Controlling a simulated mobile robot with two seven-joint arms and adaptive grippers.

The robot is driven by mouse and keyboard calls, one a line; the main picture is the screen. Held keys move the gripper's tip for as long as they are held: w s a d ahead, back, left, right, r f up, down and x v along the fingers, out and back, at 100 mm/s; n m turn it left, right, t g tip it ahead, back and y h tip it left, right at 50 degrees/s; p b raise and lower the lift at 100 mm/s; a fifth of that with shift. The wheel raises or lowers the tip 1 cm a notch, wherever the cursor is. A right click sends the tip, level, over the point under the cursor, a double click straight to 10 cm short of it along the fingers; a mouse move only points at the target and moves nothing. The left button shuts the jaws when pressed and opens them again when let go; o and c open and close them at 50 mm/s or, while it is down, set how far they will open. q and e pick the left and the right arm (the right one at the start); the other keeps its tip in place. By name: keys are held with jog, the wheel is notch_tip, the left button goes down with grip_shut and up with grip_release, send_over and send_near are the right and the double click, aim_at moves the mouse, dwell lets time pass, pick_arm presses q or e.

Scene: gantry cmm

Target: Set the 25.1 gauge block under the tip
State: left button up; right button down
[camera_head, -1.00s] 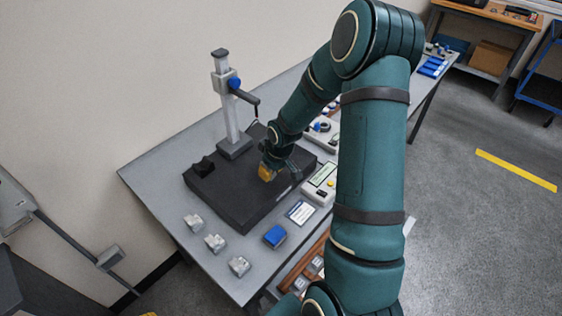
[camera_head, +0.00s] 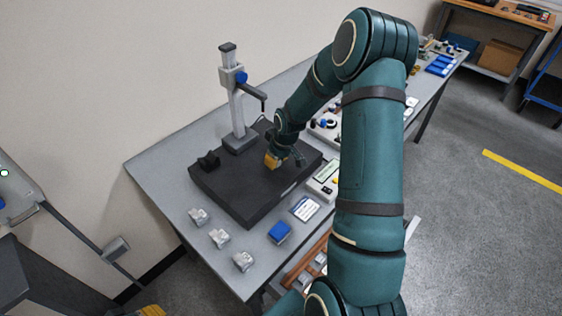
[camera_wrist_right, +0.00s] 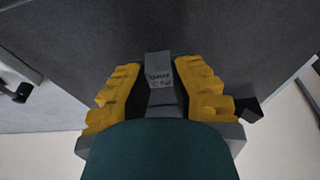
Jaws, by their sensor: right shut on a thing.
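My right gripper (camera_head: 274,159) is shut on a small grey block (camera_wrist_right: 160,72), with its yellow ridged fingers on either side. The block carries dark marking on its face that I cannot read clearly. In the head view the fingers are low over the dark plate (camera_head: 236,197), near its right side; the block is hidden there. I cannot tell whether it touches the plate. The measuring stand (camera_head: 237,112) rises at the plate's back edge, its arm and tip (camera_head: 263,104) behind and left of my gripper. My left gripper is out of view.
Several small things lie along the table front: grey blocks (camera_head: 220,238), a blue block (camera_head: 279,232) and a label card (camera_head: 305,208). A box with a display (camera_head: 325,177) stands right of the plate. A dark block (camera_head: 208,160) sits on the plate's left corner.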

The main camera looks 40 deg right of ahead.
aim_at(264, 159)
jog(key=shift+w+a+f+b, duration=0.15)
jog(key=shift+w+b, duration=0.15)
jog(key=shift+w, duration=0.9)
jog(key=shift+w+a+f+b, duration=0.15)
jog(key=shift+w+b, duration=0.1)
jog(key=shift+w, duration=0.9)
jog(key=shift+d, duration=0.1)
jog(key=shift+f+b, duration=0.4)
jog(key=shift+b, duration=0.1)
jog(key=c, duration=0.9)
grip_release()
